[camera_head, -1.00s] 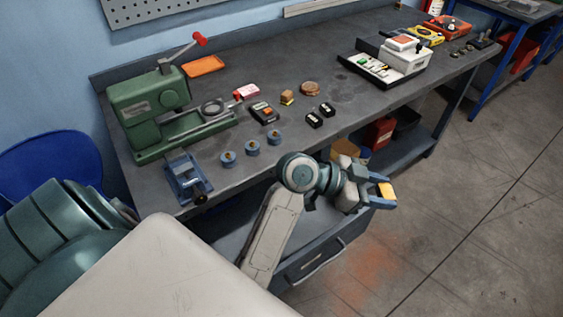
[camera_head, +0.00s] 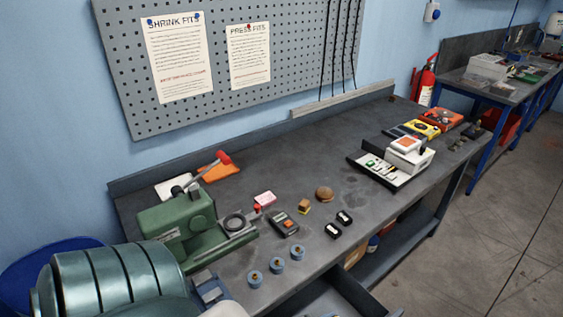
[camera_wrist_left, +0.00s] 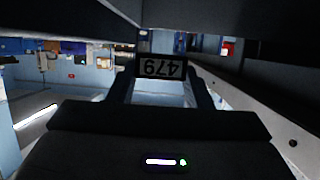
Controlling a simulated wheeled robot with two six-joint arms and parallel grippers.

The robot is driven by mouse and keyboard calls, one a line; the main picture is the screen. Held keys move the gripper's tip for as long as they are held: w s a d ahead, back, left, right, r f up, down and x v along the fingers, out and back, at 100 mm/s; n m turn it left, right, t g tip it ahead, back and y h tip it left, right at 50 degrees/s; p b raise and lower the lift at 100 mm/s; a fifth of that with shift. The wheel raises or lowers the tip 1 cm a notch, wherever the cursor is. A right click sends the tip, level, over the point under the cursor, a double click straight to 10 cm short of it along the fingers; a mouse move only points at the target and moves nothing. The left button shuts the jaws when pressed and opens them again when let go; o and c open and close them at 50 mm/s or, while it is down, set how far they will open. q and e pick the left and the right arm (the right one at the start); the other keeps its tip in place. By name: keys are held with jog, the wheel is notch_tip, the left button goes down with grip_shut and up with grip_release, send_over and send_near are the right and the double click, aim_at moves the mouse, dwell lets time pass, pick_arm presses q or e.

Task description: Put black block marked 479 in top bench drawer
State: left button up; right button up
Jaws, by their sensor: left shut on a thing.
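The black block marked 479 (camera_wrist_left: 150,70) is between the fingertips of my left gripper (camera_wrist_left: 162,80) in the left wrist view, its number upside down there. My left gripper is shut on it. Dark surfaces lie close above and to the right of the block in that view. In the head view, an open drawer (camera_head: 342,300) of the bench shows at the bottom edge, partly cut off by the frame. My left gripper is outside the head view, so its place relative to the drawer cannot be told. My right gripper is not in view.
Two small black blocks (camera_head: 333,231) lie on the bench (camera_head: 270,185). Several blue round pieces (camera_head: 277,265) stand near the front edge. A green press (camera_head: 185,225) is at left, and a white and black device (camera_head: 405,155) at right.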

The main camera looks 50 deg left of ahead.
pick_arm(q)
notch_tip(320, 180, down, 11)
jog(key=s+a+n+y+b, duration=0.1)
jog(key=s+a+b, duration=0.1)
jog(key=b, duration=0.6)
jog(key=shift+f+b, duration=0.2)
jog(key=shift+b, duration=0.2)
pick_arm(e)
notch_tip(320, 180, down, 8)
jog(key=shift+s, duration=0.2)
pick_arm(q)
jog(key=shift+s+a, duration=0.1)
jog(key=shift+f+b, duration=0.55)
jog(key=shift+b, duration=0.1)
jog(key=o, duration=1.2)
jog(key=shift+s, duration=0.15)
jog(key=shift+o, duration=0.3)
jog(key=shift+f, duration=0.15)
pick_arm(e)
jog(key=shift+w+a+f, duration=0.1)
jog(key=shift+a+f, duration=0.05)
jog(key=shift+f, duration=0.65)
